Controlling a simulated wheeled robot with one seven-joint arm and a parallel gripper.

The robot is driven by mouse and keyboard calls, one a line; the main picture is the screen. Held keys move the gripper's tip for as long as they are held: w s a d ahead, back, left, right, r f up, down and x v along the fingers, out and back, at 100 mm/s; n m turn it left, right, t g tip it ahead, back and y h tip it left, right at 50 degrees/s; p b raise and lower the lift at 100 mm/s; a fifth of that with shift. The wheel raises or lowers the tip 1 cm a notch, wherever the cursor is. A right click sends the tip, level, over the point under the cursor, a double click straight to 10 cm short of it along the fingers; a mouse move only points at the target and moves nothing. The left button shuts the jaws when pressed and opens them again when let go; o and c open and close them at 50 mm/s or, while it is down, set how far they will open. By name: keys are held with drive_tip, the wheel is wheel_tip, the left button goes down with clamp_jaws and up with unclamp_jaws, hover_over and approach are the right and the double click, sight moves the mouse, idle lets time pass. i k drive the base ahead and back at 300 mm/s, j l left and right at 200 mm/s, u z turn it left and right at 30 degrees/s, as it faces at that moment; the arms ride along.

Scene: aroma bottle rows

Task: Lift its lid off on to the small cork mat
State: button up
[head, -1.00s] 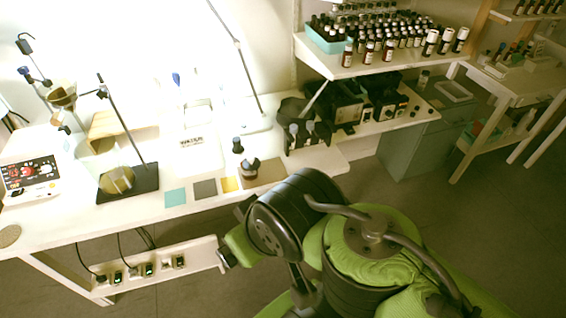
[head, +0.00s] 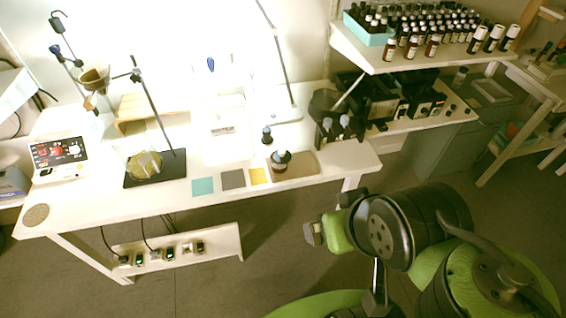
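A round cork mat (head: 36,214) lies flat and bare at the table's front left corner. A small dark jar with a dark top (head: 282,160) stands on the edge of a larger brown rectangular mat (head: 304,167). A glass vessel with yellowish contents (head: 145,163) stands on a black stand base; I cannot tell whether it has a lid. My gripper (head: 313,233) is in front of the table, right of the middle, apart from these things. Its fingers are too small and turned to show whether they are open, and I see nothing held.
The white table (head: 120,203) also bears teal (head: 202,186), grey (head: 233,179) and yellow (head: 258,176) squares. A tall stand (head: 155,110) rises behind the glass vessel. A shelf with several bottles (head: 410,63) is at upper right. Bare floor lies in front.

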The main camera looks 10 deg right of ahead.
sight(282, 157)
drive_tip(key=i+j+u, duration=0.25)
drive_tip(key=i, duration=0.15)
drive_tip(key=i+j+u, duration=0.15)
drive_tip(key=i+u, duration=0.15)
drive_tip(key=i, duration=0.1)
